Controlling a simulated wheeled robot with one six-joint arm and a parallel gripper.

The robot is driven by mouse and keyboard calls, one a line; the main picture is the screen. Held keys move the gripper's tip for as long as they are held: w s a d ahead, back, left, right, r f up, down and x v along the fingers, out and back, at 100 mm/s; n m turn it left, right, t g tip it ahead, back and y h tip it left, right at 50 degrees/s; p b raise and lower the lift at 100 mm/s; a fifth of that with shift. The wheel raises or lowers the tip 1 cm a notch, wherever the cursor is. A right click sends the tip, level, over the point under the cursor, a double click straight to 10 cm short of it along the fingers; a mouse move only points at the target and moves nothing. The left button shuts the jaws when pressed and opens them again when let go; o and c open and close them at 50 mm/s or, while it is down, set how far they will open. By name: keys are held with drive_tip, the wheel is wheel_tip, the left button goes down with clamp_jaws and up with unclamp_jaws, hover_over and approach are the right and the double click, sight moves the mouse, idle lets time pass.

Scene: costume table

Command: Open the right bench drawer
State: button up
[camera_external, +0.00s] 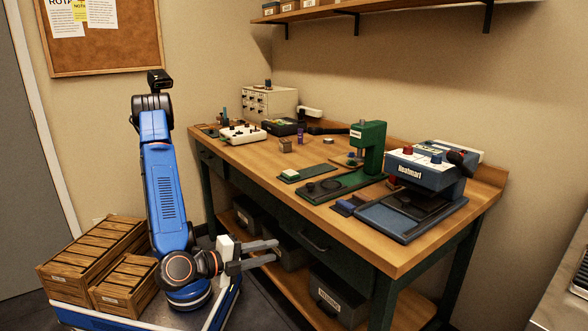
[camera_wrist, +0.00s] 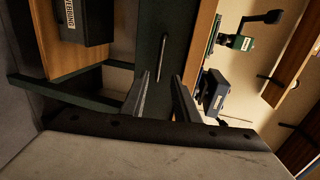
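The right bench drawer (camera_external: 342,254) has a dark green front under the wooden bench top and looks shut. Its handle (camera_external: 313,242) is a dark bar. In the wrist view the drawer front (camera_wrist: 178,42) is turned on its side, and the handle (camera_wrist: 163,60) lies beyond the fingertips, roughly in line with the gap between them. My gripper (camera_external: 277,250) is in front of the bench, to the left of the handle and apart from it. Its two fingers also show in the wrist view (camera_wrist: 162,88), spread apart with nothing between them.
The bench top (camera_external: 235,152) carries a green press (camera_external: 369,147), a blue heat press (camera_external: 425,172) and small tools. Labelled dark bins (camera_external: 338,297) stand on the lower shelf. Wooden crates (camera_external: 92,258) ride beside my arm. The floor before the drawer is partly hidden.

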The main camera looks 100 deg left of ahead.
drive_tip(key=x, duration=1.3)
drive_tip(key=shift+s, duration=0.1)
clamp_jaws()
